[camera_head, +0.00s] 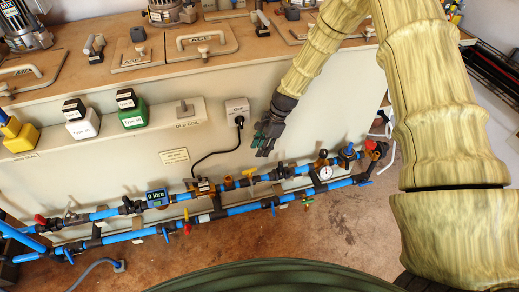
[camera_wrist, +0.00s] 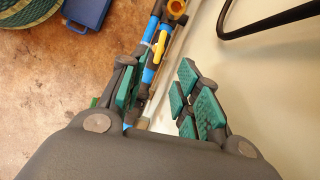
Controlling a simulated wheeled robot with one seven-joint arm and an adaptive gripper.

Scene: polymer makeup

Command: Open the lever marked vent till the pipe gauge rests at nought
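The pipe gauge (camera_head: 326,173) is a small round white dial on the upper pipe, toward its right end; its needle is too small to read. Several levers sit on the pipes: a yellow one (camera_head: 249,172) on the upper pipe, a red one (camera_head: 187,228) and a blue one (camera_head: 274,208) on the lower pipe. No "vent" marking is legible, so I cannot tell which lever it names. My gripper (camera_head: 266,140) hangs above the upper pipe, near the wall. In the wrist view its green-padded fingers (camera_wrist: 160,95) are apart and empty, with a yellow lever (camera_wrist: 161,45) beyond them.
A blue digital meter (camera_head: 157,198) reads "0 litre" on the upper pipe. A black cable runs from a wall box (camera_head: 237,112) down toward the pipes. A bench (camera_head: 140,45) stands behind. Open floor (camera_head: 345,230) lies in front of the pipes.

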